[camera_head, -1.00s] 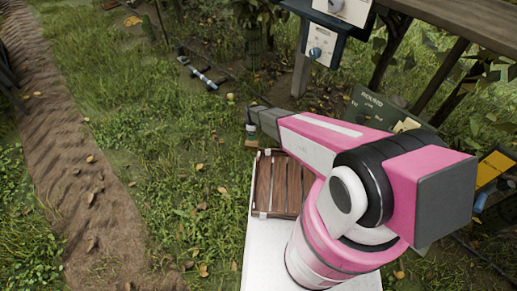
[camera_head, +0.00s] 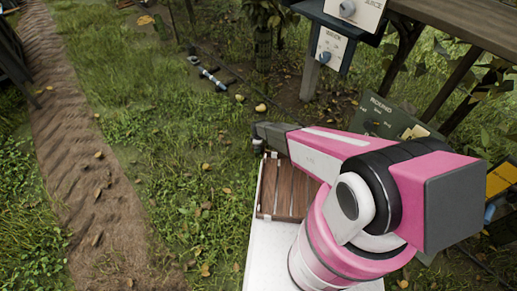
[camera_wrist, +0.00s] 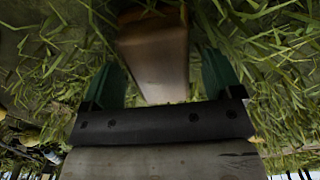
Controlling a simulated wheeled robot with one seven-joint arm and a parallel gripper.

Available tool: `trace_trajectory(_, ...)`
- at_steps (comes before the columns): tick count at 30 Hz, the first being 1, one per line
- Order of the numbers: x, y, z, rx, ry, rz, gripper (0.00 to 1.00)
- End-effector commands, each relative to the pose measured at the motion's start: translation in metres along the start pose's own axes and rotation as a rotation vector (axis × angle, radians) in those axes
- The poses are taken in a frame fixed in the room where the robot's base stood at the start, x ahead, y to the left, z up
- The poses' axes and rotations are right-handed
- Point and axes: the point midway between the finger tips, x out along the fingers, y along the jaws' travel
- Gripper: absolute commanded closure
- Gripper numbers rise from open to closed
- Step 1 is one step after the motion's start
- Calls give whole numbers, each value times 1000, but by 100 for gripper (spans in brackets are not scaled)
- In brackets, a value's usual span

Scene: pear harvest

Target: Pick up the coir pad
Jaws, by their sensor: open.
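My gripper (camera_wrist: 162,68) is open in the wrist view, its two dark green fingers apart. A brown, block-like thing (camera_wrist: 153,50) shows between and beyond the fingers, with grass around it. I cannot tell whether it is the coir pad, or whether the fingers touch it. In the head view my gripper (camera_head: 258,145) is small and dark at the far end of my pink arm, just past a wooden slatted crate (camera_head: 290,190). Its fingers are mostly hidden there. I make out no clear coir pad in the head view.
A dirt path (camera_head: 70,170) runs along the left, with open grass beside it. A post with a control box (camera_head: 332,48), a green board (camera_head: 390,115) and a wooden table (camera_head: 450,30) stand at the upper right. A pipe piece (camera_head: 213,78) lies on the ground.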

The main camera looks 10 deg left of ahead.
Motion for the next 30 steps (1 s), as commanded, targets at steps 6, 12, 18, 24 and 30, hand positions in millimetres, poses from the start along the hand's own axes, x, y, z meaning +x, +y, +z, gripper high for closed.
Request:
trace_trajectory(6,5,0,0,0,0,0,15)
trace_trajectory(12,4,0,0,0,0,0,64)
trace_trajectory(18,4,0,0,0,0,0,71)
trace_trajectory(24,2,0,0,0,0,0,71)
trace_trajectory(30,-15,-1,1,0,0,1,71)
